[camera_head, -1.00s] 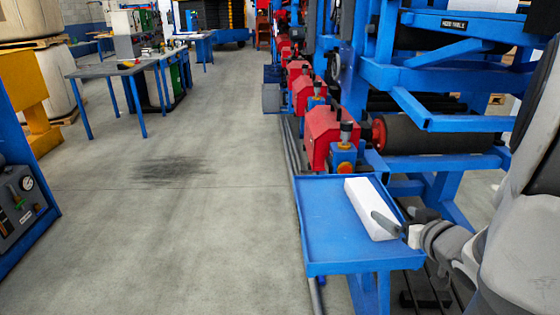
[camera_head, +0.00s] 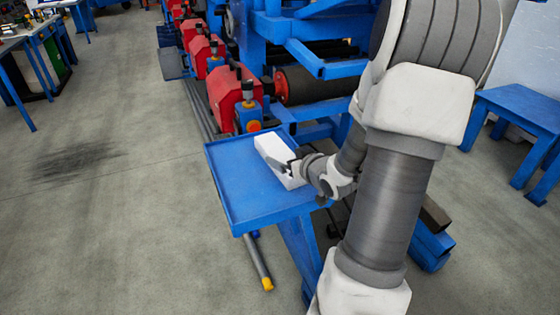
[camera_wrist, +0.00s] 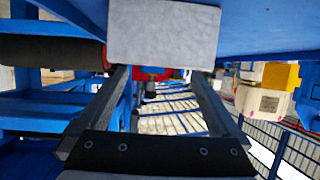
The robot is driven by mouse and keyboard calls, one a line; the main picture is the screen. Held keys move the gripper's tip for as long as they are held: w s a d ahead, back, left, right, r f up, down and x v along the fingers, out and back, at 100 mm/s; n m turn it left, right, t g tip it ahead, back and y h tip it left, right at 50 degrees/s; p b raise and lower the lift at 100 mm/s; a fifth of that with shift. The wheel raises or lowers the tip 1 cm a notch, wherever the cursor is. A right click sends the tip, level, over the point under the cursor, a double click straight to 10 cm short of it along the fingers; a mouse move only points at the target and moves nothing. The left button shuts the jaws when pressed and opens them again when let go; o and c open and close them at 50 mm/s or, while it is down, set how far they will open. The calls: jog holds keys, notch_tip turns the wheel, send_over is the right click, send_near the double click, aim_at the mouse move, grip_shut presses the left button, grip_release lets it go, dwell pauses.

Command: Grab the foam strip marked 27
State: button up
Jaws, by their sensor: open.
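A white foam strip (camera_head: 270,150) lies on the blue tray table (camera_head: 236,196), along its right side. No number can be read on it. My gripper (camera_head: 284,168) is at the strip's near right part, low over the table, and one dark finger shows against the strip. In the wrist view the strip's pale end (camera_wrist: 163,33) fills the top middle. The two fingers of my gripper (camera_wrist: 159,72) stand apart and reach toward its left and right edges. I cannot tell whether they touch it. Nothing is held.
Red machine housings (camera_head: 232,95) and a dark roller (camera_head: 315,84) stand behind the table. A blue stand (camera_head: 520,105) is at the right. The grey floor (camera_head: 110,220) to the left is clear.

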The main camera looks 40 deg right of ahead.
aim_at(281, 153)
jog(key=b+x, duration=0.1)
jog(key=x, duration=0.3)
jog(key=shift+w+d+f+b, duration=0.15)
jog(key=shift+f+b, duration=0.1)
jog(key=shift+b, duration=0.15)
jog(key=shift+w+f, duration=0.1)
jog(key=shift+w, duration=0.25)
jog(key=shift+d, duration=0.1)
jog(key=c, duration=1.1)
